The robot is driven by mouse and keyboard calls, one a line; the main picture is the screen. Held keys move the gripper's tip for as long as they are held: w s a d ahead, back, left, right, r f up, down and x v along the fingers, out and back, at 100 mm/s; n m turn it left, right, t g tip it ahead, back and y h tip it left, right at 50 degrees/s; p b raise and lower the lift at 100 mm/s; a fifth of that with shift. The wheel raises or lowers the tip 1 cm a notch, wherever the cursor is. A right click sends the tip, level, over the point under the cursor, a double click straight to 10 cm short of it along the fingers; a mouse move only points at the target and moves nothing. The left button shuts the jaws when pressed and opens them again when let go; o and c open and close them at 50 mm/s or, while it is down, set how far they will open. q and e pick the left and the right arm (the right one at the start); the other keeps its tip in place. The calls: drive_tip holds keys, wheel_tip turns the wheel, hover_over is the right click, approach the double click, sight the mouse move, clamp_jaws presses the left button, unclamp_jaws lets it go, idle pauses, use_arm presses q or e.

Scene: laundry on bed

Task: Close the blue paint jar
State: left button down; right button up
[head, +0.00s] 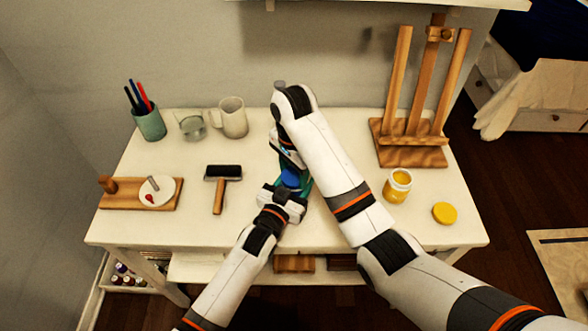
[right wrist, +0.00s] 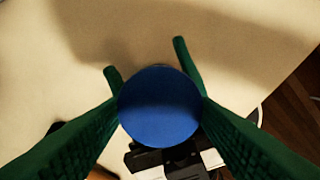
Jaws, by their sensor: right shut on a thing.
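A round blue lid (head: 290,178) shows near the middle of the table. In the right wrist view the blue lid (right wrist: 160,106) fills the space between the green fingers of my right gripper (right wrist: 160,100), which is shut on it. In the head view my right gripper (head: 289,168) reaches down at the lid, partly hidden by its own arm. My left gripper (head: 292,188) comes from the front, low beside the lid, and also shows in the right wrist view below it. Its fingertips are mostly hidden, so its grasp is unclear. The blue jar's body is hidden under the lid and grippers.
An open yellow paint jar (head: 397,186) and its yellow lid (head: 444,213) lie at right. A wooden easel (head: 413,155) stands behind them. At left are a roller (head: 221,185), a wooden board (head: 115,199), a pen cup (head: 150,124), a glass (head: 192,127) and a mug (head: 231,117).

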use_arm(q)
drive_tip(key=shift+f, duration=0.1)
use_arm(e)
drive_tip(key=shift+r+m, duration=0.1)
drive_tip(key=shift+m, duration=0.2)
drive_tip(key=o, duration=1)
drive_tip(key=shift+o, duration=0.2)
drive_tip(key=shift+w+r, duration=0.2)
drive_tip(key=shift+r, duration=0.55)
wheel_tip(320, 180, up, 10)
drive_tip(key=shift+s+r, duration=0.2)
use_arm(q)
drive_tip(key=shift+c, duration=2.1)
unclamp_jaws()
